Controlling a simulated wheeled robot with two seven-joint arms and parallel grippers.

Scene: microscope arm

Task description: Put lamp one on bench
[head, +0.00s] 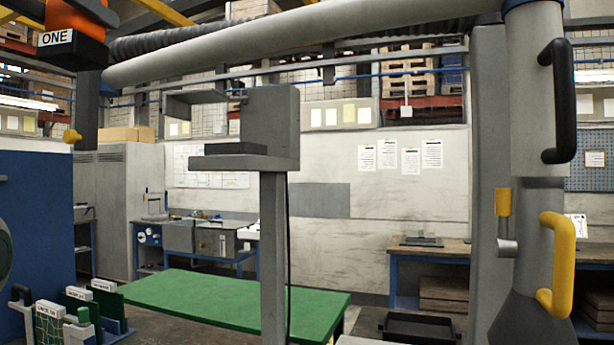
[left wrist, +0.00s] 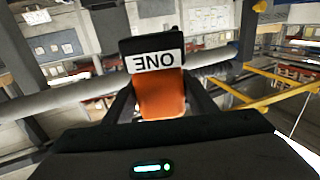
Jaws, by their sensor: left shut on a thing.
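Lamp one is an orange body with a black block and a white "ONE" label (head: 57,37), high at the upper left of the head view. In the left wrist view the orange body (left wrist: 162,98) sits between the two dark fingers of my left gripper (left wrist: 163,92), which is shut on it; the label is upside down there. In the head view the lamp is in the air, apart from any bench. A green-topped bench (head: 215,300) stands below, bare on top. My right gripper is not in view.
A long grey arm (head: 300,42) crosses the top, near the lamp. A grey post with a platform (head: 274,240) stands in front of the green bench. A column with black and yellow handles (head: 540,210) is at right. Labelled panels (head: 75,310) stand at lower left.

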